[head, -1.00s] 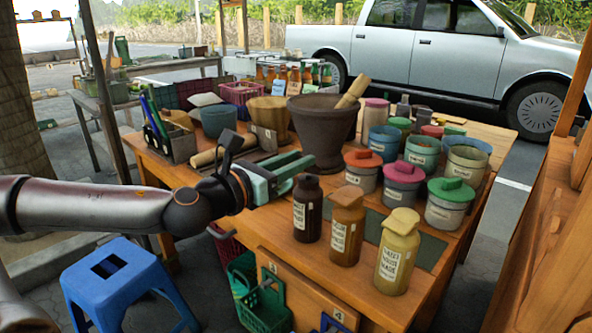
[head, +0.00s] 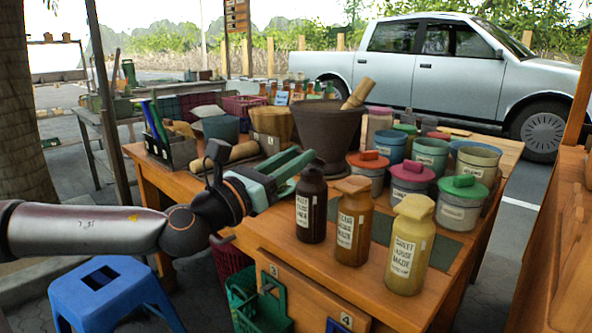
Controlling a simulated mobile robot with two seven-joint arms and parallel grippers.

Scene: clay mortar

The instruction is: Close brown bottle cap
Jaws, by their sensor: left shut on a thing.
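Three labelled bottles stand upright in a row near the table's front edge: a dark brown bottle (head: 312,212), a mid-brown bottle (head: 351,228) and a yellow bottle (head: 408,250). The mid-brown and yellow ones have wide, flat-topped caps. The dark one's top is narrower, partly behind or close to my gripper's fingers. My left gripper (head: 294,172) is at the left of the dark bottle's top, its teal fingers pointing right and away. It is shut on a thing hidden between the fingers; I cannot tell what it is. My right gripper is not in view.
A large dark mortar (head: 328,132) with a wooden pestle stands behind the gripper. Lidded jars with red (head: 368,164), pink (head: 411,179) and green (head: 463,189) lids stand behind the bottles. A blue stool (head: 110,292) is below my left arm.

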